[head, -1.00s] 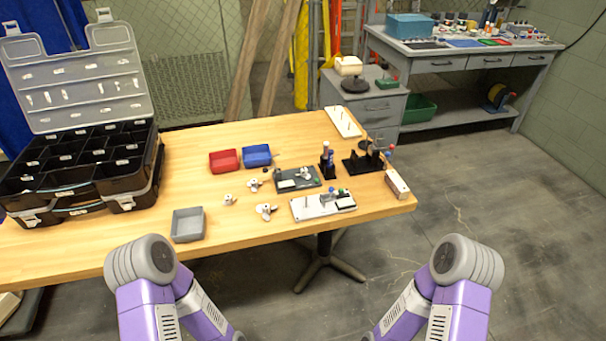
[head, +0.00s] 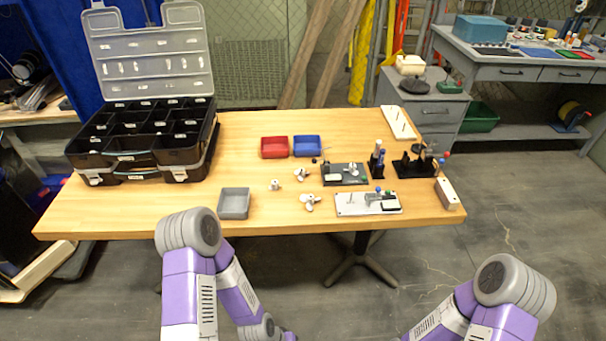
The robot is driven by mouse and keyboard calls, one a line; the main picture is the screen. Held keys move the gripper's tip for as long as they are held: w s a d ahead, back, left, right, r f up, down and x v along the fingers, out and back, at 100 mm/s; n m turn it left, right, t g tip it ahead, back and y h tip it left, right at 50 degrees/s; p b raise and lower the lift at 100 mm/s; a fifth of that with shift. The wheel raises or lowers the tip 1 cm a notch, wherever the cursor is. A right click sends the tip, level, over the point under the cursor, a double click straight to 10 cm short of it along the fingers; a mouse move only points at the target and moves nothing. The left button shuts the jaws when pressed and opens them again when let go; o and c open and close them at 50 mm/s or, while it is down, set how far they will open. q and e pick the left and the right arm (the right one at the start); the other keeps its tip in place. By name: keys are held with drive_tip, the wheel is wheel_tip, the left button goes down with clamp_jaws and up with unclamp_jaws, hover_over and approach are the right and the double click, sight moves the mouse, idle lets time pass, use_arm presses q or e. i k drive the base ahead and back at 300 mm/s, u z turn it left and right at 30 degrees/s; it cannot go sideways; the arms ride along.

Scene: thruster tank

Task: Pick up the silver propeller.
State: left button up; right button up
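Three small pale, metallic-looking propellers lie on the wooden table (head: 130,212) in the head view. One propeller (head: 301,174) is beside the dark fixture, a smaller one (head: 275,185) is left of it, and a larger one (head: 311,202) is nearest the front edge. At this size I cannot tell for sure which is the silver one.
A black compartment case (head: 140,150) stands open at the left. A grey bin (head: 234,203), red bin (head: 274,147) and blue bin (head: 307,146) are near the propellers. A dark fixture (head: 345,174) and white fixture (head: 368,204) stand right. Bare tabletop lies between case and bins.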

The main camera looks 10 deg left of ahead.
sight(301, 172)
drive_tip(key=z, duration=0.05)
drive_tip(key=k, duration=1.15)
drive_tip(key=u, duration=1.05)
drive_tip(key=i, duration=1.55)
drive_tip(key=z, duration=1)
